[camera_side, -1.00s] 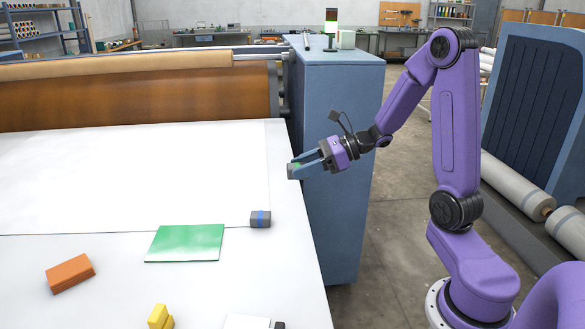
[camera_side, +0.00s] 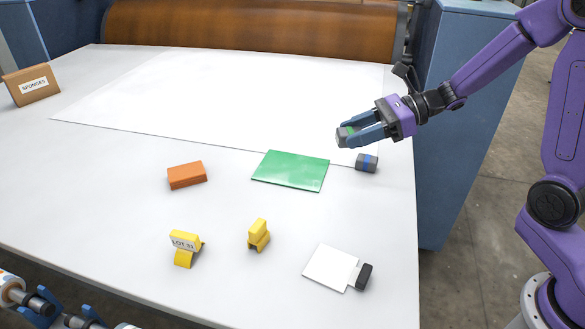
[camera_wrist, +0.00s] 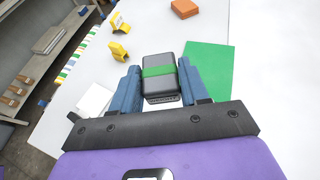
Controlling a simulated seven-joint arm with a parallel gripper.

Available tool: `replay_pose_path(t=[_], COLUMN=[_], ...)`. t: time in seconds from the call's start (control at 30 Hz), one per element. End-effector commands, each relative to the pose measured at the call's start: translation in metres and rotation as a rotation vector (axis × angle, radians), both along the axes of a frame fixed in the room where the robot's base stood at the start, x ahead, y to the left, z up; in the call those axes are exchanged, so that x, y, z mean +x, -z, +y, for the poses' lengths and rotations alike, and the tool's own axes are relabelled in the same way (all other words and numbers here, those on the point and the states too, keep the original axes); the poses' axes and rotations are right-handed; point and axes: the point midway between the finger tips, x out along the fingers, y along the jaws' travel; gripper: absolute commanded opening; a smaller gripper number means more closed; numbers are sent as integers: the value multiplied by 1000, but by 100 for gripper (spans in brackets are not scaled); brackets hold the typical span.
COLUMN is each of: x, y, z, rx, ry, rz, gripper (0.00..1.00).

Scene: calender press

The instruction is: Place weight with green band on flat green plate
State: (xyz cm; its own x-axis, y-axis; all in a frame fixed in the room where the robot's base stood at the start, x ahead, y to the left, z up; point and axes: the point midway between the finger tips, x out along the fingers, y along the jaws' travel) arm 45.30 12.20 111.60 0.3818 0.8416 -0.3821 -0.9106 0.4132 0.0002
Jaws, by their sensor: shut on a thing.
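My gripper (camera_side: 362,131) is shut on the weight with the green band (camera_side: 344,135), a dark grey block held in the air above the table. In the wrist view the weight (camera_wrist: 159,79) sits between the two blue fingers, with its green band across the middle. The flat green plate (camera_side: 291,170) lies on the white table, left of and nearer the camera than my gripper in the side view. Its top is bare. In the wrist view the plate (camera_wrist: 208,75) shows to the right of the weight, partly hidden by a finger.
A grey weight with a blue band (camera_side: 367,163) stands just right of the plate. An orange block (camera_side: 187,175), two yellow pieces (camera_side: 259,235) (camera_side: 186,248) and a white card with a dark end (camera_side: 330,267) lie around. A sponges box (camera_side: 30,85) is far left.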

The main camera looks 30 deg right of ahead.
Motion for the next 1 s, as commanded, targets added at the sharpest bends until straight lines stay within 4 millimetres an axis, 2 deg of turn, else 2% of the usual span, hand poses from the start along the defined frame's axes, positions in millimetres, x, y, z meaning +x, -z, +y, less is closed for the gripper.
replay_pose_path(t=[0.1,0.27,0.7,1.0], x=[0,12,86,117], y=[-1,5,40,80], z=[15,24,46,55], rx=[2,2,2,2], ry=[-28,-36,-36,-35], rz=[-3,0,-1,0], gripper=[0,0,0,0])
